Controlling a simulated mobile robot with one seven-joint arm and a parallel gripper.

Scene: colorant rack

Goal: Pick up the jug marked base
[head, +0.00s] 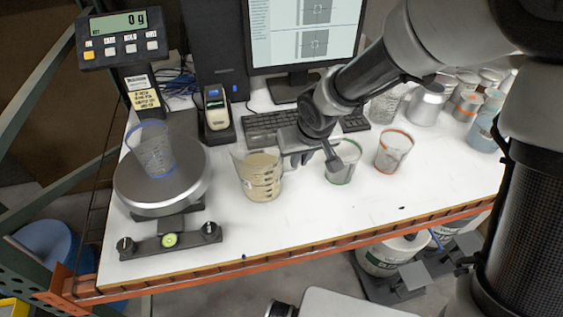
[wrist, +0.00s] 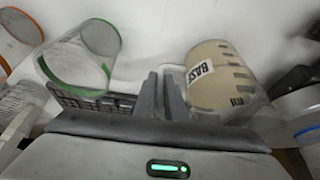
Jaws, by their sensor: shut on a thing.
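The jug marked base (head: 261,178) is a clear, graduated jug with beige contents, upright at the middle of the white table. In the wrist view its black-on-white BASE label (wrist: 202,70) shows on its side. My gripper (head: 300,158) is at the right side of this jug. In the wrist view my gripper's two fingers (wrist: 161,95) are close together, shut on the jug at its handle side. The handle is mostly hidden by the fingers. The jug's bottom appears at table level; I cannot tell whether it touches.
A green-rimmed cup (head: 342,165) and an orange-rimmed cup (head: 393,152) stand to the right. A blue-rimmed cup (head: 152,150) sits on the scale (head: 190,190), whose display (head: 124,25) reads 0 g. A keyboard (head: 275,127) and monitor are behind. The table's front is mostly clear.

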